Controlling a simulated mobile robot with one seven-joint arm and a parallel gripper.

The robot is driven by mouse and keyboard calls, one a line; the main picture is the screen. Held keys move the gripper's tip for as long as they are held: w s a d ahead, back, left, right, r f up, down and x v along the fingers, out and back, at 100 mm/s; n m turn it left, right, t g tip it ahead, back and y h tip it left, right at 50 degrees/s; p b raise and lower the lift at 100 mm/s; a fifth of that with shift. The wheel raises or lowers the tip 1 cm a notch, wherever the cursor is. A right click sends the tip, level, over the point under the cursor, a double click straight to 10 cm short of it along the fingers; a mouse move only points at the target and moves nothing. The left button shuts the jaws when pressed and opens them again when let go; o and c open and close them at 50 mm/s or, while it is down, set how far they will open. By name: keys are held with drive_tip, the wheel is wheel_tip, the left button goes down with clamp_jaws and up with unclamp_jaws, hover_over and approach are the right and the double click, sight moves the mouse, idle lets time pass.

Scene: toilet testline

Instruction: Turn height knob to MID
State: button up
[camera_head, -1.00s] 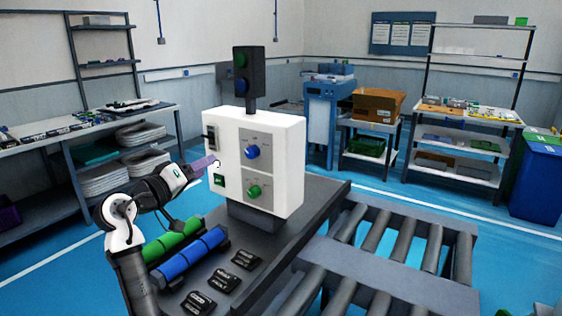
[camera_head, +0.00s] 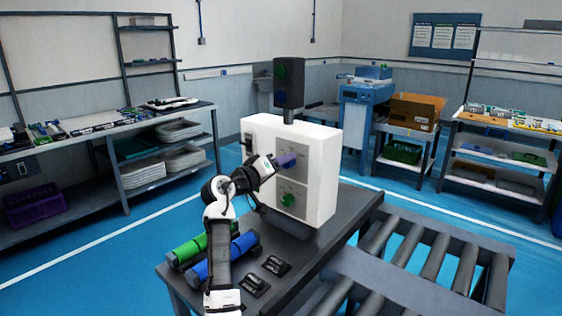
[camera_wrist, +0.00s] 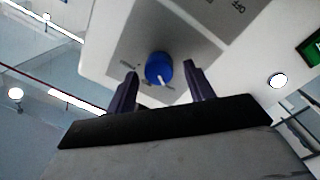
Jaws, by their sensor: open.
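A white control box (camera_head: 322,196) stands on the dark table. In the wrist view its blue knob (camera_wrist: 158,69), with a white pointer mark, sits on a grey plate between the two spread fingers of my gripper (camera_wrist: 161,77). The fingers show a gap on each side of the knob. In the head view my gripper (camera_head: 286,160) is at the upper part of the box's front and mostly hides the blue knob. A green knob (camera_head: 288,200) shows lower on the same face. The label text around the blue knob is too unclear to read for a setting.
A dark signal light (camera_head: 289,82) rises above the box. Green (camera_head: 190,248) and blue (camera_head: 222,258) cylinders and small black blocks (camera_head: 276,265) lie on the table (camera_head: 345,225) in front of the box. A roller conveyor (camera_head: 420,255) is at the right.

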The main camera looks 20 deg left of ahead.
drive_tip(key=shift+w, duration=0.1)
drive_tip(key=c, duration=1)
drive_tip(key=shift+b, duration=0.35)
drive_tip(key=m+b, duration=0.5)
drive_tip(key=m, duration=0.2)
drive_tip(key=m+b, duration=0.3)
drive_tip(key=shift+d+m+b, duration=0.25)
drive_tip(key=shift+m+b, duration=0.05)
drive_tip(key=shift+r, duration=0.1)
